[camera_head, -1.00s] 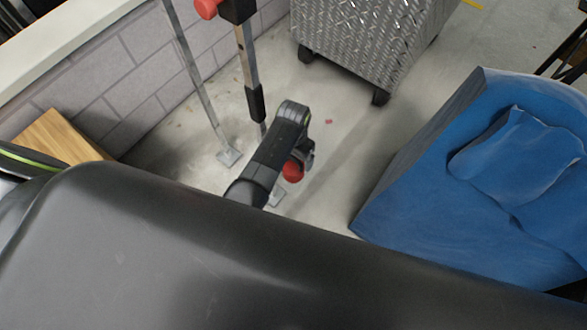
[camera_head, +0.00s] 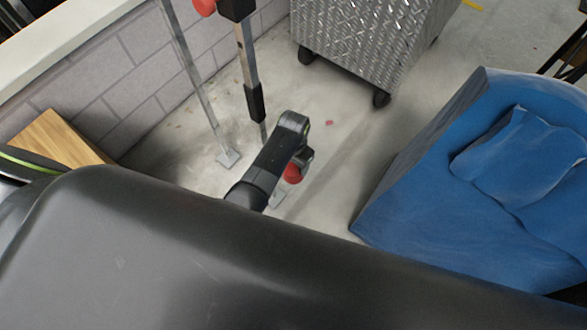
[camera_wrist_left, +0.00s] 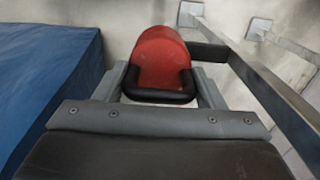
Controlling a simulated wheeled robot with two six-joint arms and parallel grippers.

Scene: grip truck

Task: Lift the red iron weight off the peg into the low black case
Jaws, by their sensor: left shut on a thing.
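The red iron weight (camera_wrist_left: 160,55) with a black rim or handle sits between the two fingers of my left gripper (camera_wrist_left: 160,88) in the left wrist view. The gripper is shut on it. In the head view my left gripper (camera_head: 303,160) hangs beside the rack, and only a small red part of the weight (camera_head: 292,173) shows below it. A short black bar (camera_wrist_left: 208,51), perhaps the peg, reaches from the rack upright towards the weight; I cannot tell whether the weight still touches it. I cannot make out the low black case. My right gripper is not in view.
The rack's metal upright (camera_head: 247,60) carries another red thing (camera_head: 205,6) at the top. A blue-covered block (camera_head: 440,190) stands at the right, a diamond-plate cabinet (camera_head: 360,40) on wheels behind. A wooden box (camera_head: 60,140) is by the brick wall. Bare floor lies between.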

